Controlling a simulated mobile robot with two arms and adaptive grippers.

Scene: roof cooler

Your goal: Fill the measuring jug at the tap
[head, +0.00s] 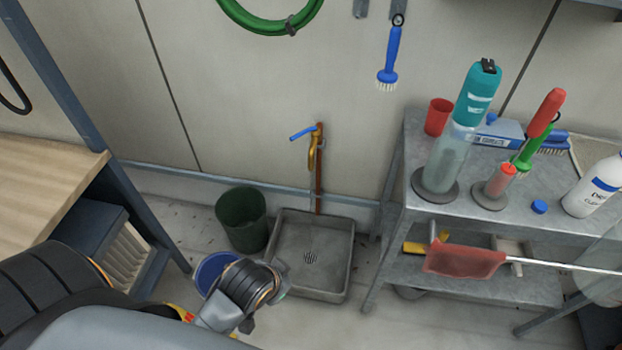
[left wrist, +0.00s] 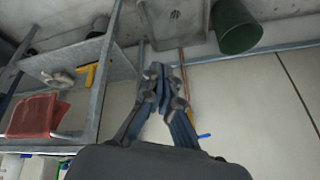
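The brass tap (head: 312,157) with a blue lever (head: 302,133) is on a copper pipe at the wall, above a grey square basin (head: 340,270) with a drain. I cannot tell whether water runs. The blue lever also shows in the left wrist view (left wrist: 203,136). My left gripper (head: 281,272) is at the basin's left front corner in the head view. Its fingertips (left wrist: 163,72) are together in the left wrist view, with nothing seen between them. I cannot make out a measuring jug for certain; a clear vessel (head: 602,275) is partly visible at the right edge. My right gripper is out of view.
A dark green bucket (head: 241,222) and a blue bucket (head: 207,272) stand left of the basin. A metal shelf table (head: 408,150) at right holds a bottle brush set, red cup (head: 438,116) and white bottle (head: 597,187). A wooden bench (head: 50,185) is at left.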

